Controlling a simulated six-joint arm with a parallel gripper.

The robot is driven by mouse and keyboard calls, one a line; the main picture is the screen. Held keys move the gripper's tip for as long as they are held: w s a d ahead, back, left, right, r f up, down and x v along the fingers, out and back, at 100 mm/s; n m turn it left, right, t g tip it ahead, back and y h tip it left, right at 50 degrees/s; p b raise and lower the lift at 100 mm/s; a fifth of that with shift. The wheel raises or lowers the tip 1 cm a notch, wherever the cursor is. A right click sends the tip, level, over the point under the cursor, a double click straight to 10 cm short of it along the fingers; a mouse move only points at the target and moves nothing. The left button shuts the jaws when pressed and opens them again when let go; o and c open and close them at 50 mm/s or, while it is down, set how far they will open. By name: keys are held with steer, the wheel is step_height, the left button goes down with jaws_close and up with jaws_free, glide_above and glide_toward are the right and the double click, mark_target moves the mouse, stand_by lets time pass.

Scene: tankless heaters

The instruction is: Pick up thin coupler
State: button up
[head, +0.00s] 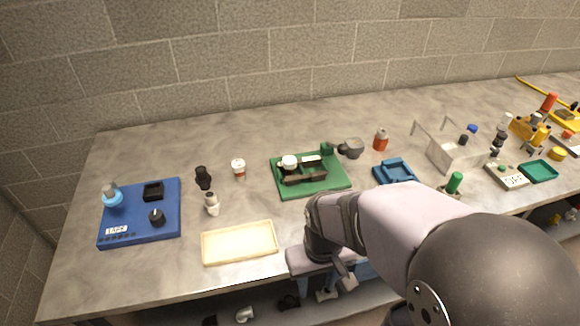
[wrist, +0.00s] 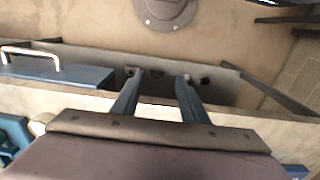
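I cannot tell for sure which part is the thin coupler. Small upright parts stand on the table in the head view: a black one (head: 203,178), a white and grey one (head: 212,204) and a white and orange one (head: 239,168). More small parts lie on the shelf below, among them a white elbow (head: 244,314) and a dark part (head: 289,302). My gripper (wrist: 158,78) points down past the table's front edge, its two blue fingers apart with nothing seen held between them. In the head view my arm partly hides it.
A cream tray (head: 240,260) lies near the front edge, with a blue board (head: 140,236) to its left and a green board (head: 335,186) behind. A blue tray (head: 394,172) and a clear-walled holder (head: 443,157) stand to the right. A blue box with a handle (wrist: 70,76) shows in the wrist view.

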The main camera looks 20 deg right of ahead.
steer(key=shift+o, duration=0.9)
